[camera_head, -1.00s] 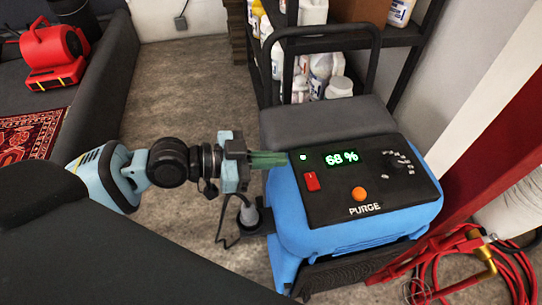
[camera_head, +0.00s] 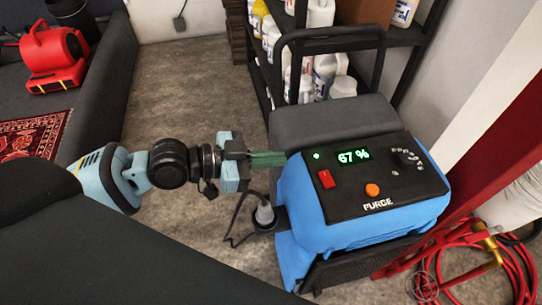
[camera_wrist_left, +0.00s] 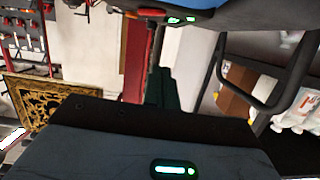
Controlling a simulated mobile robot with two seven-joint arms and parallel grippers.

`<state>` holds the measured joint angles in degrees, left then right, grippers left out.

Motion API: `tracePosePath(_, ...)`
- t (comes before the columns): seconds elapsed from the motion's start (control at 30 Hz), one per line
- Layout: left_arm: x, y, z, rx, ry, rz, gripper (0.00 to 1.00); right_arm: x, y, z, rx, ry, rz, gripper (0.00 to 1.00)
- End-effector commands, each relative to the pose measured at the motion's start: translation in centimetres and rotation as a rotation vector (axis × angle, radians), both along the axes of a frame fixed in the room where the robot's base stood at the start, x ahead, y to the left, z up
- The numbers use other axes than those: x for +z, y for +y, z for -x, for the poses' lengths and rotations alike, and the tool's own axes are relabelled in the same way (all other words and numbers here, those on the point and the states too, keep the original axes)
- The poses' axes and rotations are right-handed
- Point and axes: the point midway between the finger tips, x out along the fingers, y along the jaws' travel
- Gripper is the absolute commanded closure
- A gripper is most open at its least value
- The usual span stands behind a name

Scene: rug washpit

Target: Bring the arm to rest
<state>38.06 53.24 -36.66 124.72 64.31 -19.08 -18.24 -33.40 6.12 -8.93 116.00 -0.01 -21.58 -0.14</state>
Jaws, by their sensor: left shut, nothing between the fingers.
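My left arm (camera_head: 110,180) reaches in from the left in the head view. Its gripper (camera_head: 277,158) has green fingers that are shut with nothing between them. The fingers point right, at the near left side of a blue machine (camera_head: 330,235) with a black control panel. The panel has a "67 %" display, a red switch (camera_head: 326,179) and an orange PURGE button (camera_head: 372,190). In the left wrist view the dark green fingers (camera_wrist_left: 162,88) sit below the blue machine (camera_wrist_left: 235,12). My right gripper is not in view.
A shelf (camera_head: 400,36) with bottles stands behind the machine. A plugged cable (camera_head: 264,214) hangs at the machine's left side. Red hoses (camera_head: 465,240) lie at the right. A red blower (camera_head: 55,60) and a patterned rug (camera_head: 35,136) are at the left. Floor between is clear.

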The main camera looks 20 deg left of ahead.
Motion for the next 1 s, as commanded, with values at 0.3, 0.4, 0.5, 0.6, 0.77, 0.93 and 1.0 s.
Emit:
tracePosePath(0.3,-0.1,0.0,0.1,0.002,0.002,0.002,1.0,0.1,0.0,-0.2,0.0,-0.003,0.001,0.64)
tracePosePath(0.4,-0.6,-0.3,0.4,0.016,0.012,0.009,1.0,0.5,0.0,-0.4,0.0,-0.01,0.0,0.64)
tracePosePath(0.5,-1.7,-0.6,1.1,0.05,0.032,0.023,1.0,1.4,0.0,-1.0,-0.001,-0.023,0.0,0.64)
tracePosePath(0.6,-3.4,-0.8,2.3,0.107,0.064,0.033,1.0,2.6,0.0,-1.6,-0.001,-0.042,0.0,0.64)
tracePosePath(0.77,-6.4,-0.6,4.7,0.221,0.125,0.035,1.0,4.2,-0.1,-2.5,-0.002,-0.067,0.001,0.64)
tracePosePath(0.93,-9.7,0.4,8.2,0.349,0.2,0.011,1.0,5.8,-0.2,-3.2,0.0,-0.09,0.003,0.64)
tracePosePath(1.0,-11.0,0.9,9.9,0.403,0.235,-0.006,1.0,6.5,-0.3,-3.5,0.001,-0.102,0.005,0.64)
